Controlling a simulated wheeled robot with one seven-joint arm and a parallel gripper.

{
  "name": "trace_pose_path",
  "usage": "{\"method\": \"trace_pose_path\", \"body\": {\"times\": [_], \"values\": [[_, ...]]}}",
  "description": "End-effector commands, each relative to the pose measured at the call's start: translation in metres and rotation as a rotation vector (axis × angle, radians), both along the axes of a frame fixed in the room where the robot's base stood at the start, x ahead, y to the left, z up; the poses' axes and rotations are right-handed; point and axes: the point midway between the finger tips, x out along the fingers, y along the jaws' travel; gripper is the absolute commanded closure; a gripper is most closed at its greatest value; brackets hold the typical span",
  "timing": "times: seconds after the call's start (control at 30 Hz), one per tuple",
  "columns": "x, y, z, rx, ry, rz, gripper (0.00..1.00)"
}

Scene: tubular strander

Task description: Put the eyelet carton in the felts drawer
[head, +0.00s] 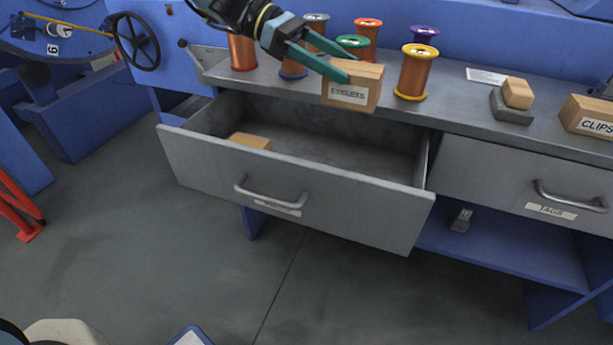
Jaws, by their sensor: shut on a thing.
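The eyelet carton (350,95) is a small tan box with a white label reading EYELETS. My gripper (343,67) has teal fingers and is shut on the carton near its top. The carton shows in front of the bench top's front edge, over the back part of the open drawer; its exact height is hard to tell. The open grey drawer (290,188) is pulled well out, with a bar handle and a label too small to read. A tan block (249,141) lies inside at the left; the rest of the visible drawer floor is bare.
Several wire spools, one an orange-copper spool with yellow flanges (415,72), stand on the bench top (465,100) behind the carton. A CLIPS carton (590,117) and a tan block on a grey one (517,93) stand right. The TAGS drawer (510,180) is closed.

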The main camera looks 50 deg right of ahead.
Motion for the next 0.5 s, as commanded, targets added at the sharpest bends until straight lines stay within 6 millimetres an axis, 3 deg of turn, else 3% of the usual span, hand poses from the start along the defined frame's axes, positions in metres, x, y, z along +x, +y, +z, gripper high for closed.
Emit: {"method": "trace_pose_path", "body": {"times": [0.03, 0.27, 0.5], "values": [[0.000, 0.000, -0.014, -0.001, 0.001, 0.000, 1.00], [0.000, 0.000, -0.033, 0.001, 0.002, -0.001, 1.00], [0.000, 0.000, -0.090, 0.005, 0.003, 0.000, 1.00]]}}
